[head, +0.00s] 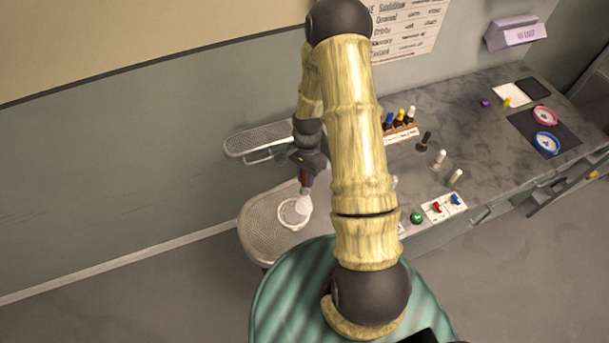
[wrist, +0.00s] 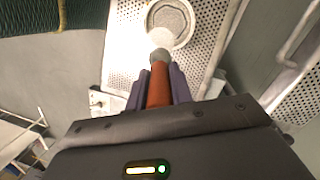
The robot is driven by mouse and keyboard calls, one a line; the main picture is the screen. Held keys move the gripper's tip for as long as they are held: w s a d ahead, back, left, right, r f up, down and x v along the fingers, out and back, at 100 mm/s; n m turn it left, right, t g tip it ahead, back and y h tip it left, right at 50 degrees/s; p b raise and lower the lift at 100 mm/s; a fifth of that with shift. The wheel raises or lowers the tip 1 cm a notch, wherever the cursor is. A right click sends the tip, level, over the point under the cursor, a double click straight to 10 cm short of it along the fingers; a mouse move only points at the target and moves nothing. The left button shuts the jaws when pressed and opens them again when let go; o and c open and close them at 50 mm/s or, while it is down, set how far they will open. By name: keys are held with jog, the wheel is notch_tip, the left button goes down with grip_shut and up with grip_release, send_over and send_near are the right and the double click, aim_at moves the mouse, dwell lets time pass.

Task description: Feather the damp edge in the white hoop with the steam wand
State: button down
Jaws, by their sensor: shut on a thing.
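The white hoop (head: 291,214) lies on a perforated metal board (head: 262,236) at the lower left of the counter. It also shows in the wrist view (wrist: 190,34) at the top, with pale cloth inside it. My gripper (head: 310,167) is above the board, shut on the steam wand. The wand's reddish-brown handle (wrist: 159,86) sits between the two jaws in the wrist view. Its pale head (head: 303,204) is over the right part of the hoop, and whitish steam blurs its tip. I cannot tell whether the head touches the cloth. Any damp edge is hard to make out.
A narrower perforated board (head: 265,138) stands behind. The marble counter (head: 480,120) holds a rack of bottles (head: 400,128), several loose bottles, a red and blue switch panel (head: 444,207), a green button (head: 416,218), and pink (head: 545,116) and blue (head: 546,142) hoops on a dark mat.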

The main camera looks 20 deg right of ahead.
jog(key=shift+w+f+b, duration=0.1)
jog(key=shift+f+b, duration=1.9)
jog(key=shift+f, duration=1)
jog(key=shift+w+a, duration=0.2)
jog(key=shift+w, duration=0.4)
jog(key=shift+w+a, duration=0.15)
jog(key=shift+w, duration=0.4)
